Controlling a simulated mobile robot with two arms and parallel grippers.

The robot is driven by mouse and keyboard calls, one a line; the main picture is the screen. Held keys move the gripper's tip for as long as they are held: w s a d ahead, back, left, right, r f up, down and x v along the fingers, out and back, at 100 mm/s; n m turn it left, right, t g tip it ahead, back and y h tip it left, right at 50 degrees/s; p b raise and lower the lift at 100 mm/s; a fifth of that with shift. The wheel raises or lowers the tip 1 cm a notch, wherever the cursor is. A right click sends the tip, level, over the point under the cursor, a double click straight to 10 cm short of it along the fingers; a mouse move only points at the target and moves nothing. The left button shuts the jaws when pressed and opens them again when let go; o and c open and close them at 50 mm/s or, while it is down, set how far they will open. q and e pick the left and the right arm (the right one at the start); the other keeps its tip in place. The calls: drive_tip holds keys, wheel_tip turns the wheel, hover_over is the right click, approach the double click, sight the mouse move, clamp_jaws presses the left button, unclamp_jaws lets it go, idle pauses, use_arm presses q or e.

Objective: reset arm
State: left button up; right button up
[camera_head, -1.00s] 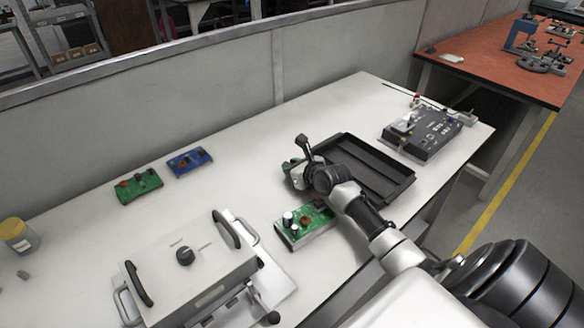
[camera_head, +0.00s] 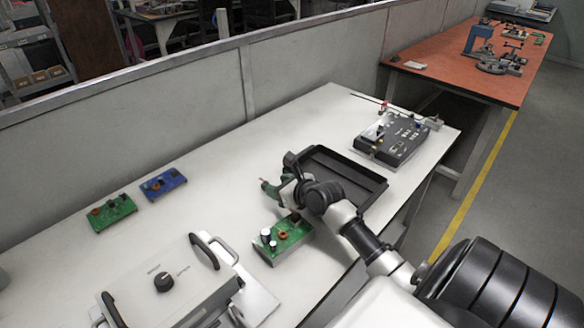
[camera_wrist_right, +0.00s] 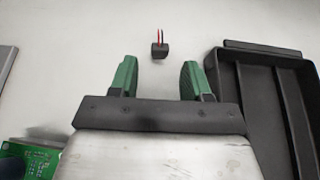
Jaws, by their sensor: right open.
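My right arm reaches in from the lower right, and its gripper (camera_head: 268,188) is over the white table beside the black tray (camera_head: 350,172). In the right wrist view, the two green fingers of the right gripper (camera_wrist_right: 157,76) are spread apart with nothing between them. A small dark block with red and black wires (camera_wrist_right: 160,50) lies on the table just beyond the fingertips. The tray (camera_wrist_right: 262,60) is to the right of the fingers and looks empty. My left gripper is not in view.
A green circuit board (camera_head: 284,240) lies just in front of the right gripper. A grey box with handles (camera_head: 170,290) stands at the lower left. Another green board (camera_head: 110,213) and a blue board (camera_head: 163,184) lie at the back left. A dark control panel (camera_head: 392,138) is beyond the tray.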

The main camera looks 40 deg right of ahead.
drive_tip(key=v, duration=0.6)
drive_tip(key=shift+s+r, duration=0.15)
drive_tip(key=shift+r+p, duration=0.1)
drive_tip(key=shift+p, duration=0.25)
